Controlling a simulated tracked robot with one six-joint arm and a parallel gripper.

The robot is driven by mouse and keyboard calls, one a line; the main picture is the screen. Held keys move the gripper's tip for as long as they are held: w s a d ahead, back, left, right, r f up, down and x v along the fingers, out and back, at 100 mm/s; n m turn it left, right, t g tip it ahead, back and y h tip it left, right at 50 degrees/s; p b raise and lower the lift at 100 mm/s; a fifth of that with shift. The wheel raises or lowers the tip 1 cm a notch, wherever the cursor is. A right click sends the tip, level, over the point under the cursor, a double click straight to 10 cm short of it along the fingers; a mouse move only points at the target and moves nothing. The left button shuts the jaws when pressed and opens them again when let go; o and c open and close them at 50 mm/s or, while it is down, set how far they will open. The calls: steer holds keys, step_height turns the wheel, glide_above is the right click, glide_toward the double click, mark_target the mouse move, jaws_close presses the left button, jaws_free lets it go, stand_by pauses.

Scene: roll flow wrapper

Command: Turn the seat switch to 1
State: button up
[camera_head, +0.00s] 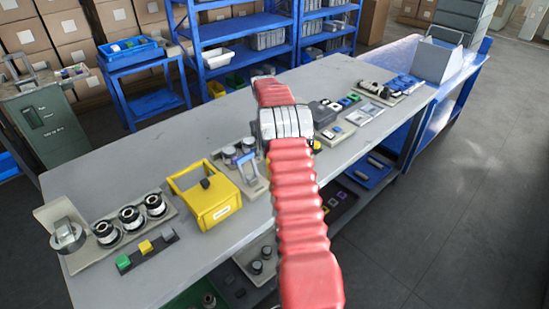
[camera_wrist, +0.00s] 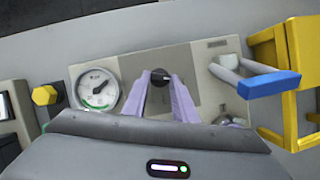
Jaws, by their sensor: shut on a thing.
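The seat switch, a small black rotary knob (camera_wrist: 160,73), sits on a grey square of a beige panel (camera_wrist: 205,62) in the wrist view. My gripper (camera_wrist: 161,82) has its two pale purple fingers on either side of the knob, shut on it. The knob's markings are too small to read, so I cannot tell its setting. In the head view my red-sleeved arm hides the gripper and the knob; the panel's left part (camera_head: 258,189) shows beside the arm.
On the panel, a round gauge (camera_wrist: 97,89) is left of the knob and a blue-handled lever (camera_wrist: 268,83) is right. A yellow bin (camera_head: 212,215) stands close to the panel. A yellow knob (camera_wrist: 45,95) lies further left. The grey bench (camera_head: 120,165) has bare room along its back.

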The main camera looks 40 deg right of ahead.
steer(key=o, duration=1)
steer(key=shift+o, duration=0.2)
